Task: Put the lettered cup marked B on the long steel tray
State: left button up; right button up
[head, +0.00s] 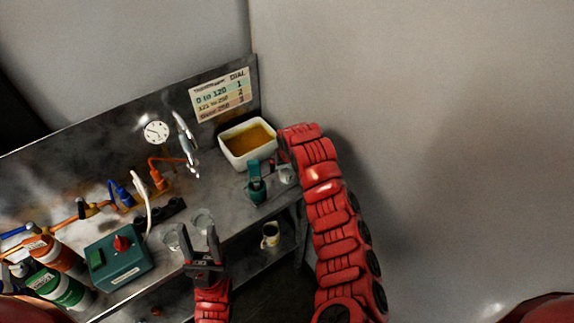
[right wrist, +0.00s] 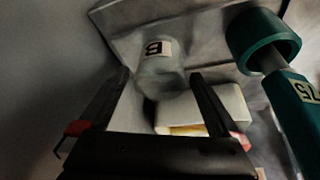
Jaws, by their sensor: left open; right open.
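The cup marked B (right wrist: 162,78) is pale and translucent, with a dark B on a white label. In the right wrist view it lies ahead of and between the fingers of my right gripper (right wrist: 159,82). These are open, and I cannot tell whether they touch it. In the head view a pale cup (head: 287,175) stands beside the end of my right arm, whose fingers are mostly hidden there. My left gripper (head: 200,236) is open and empty in view, near two clear cups (head: 203,219) (head: 171,238) at the counter's front. I cannot clearly make out the long steel tray.
A white basin (head: 233,150) of amber liquid stands behind the pale cup. A teal tool (head: 256,185) is close to its left; it also shows in the right wrist view (right wrist: 295,95). A teal box (head: 118,262) and bottles fill the left. A mug (head: 270,235) sits lower.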

jog(key=shift+s+r, duration=0.1)
jog(key=shift+r, duration=0.45)
jog(key=b+v, duration=0.3)
jog(key=v, duration=0.8)
jog(key=shift+s, duration=0.2)
jog(key=shift+d, duration=0.1)
